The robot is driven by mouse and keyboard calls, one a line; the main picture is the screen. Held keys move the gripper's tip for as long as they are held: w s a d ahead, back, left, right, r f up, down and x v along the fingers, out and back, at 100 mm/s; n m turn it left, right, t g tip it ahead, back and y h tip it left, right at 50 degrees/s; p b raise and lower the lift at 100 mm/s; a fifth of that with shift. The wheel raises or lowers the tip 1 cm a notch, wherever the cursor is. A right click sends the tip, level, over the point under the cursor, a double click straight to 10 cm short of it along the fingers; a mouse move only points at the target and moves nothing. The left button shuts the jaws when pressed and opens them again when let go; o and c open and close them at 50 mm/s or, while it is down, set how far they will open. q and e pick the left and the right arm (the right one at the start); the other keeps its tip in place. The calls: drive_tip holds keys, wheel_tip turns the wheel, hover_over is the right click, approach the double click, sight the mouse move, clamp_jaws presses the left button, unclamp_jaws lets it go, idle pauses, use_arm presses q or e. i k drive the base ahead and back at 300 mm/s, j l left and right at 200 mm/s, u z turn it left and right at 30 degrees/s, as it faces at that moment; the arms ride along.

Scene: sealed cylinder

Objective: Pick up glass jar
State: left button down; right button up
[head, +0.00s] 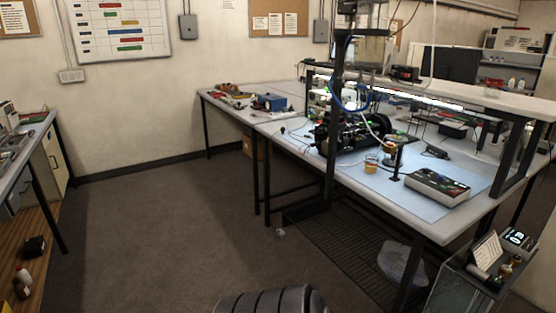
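A small clear glass container with orange-yellow contents (371,163) stands upright on the blue mat of the workbench, in front of the black apparatus. It looks like the glass jar, but it is too small to be sure. Another small amber-coloured vessel (390,146) shows just behind it, partly hidden by a black stand. Neither of my grippers shows in the head view, and nothing is seen touching the jar.
The workbench (408,217) fills the right side. A black post rises at its front edge, and a dark case (437,187) lies right of the jar. A small cart (470,285) stands at lower right. The floor (180,215) at centre left is clear.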

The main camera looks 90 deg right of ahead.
sight(372, 160)
drive_tip(key=z, duration=3.45)
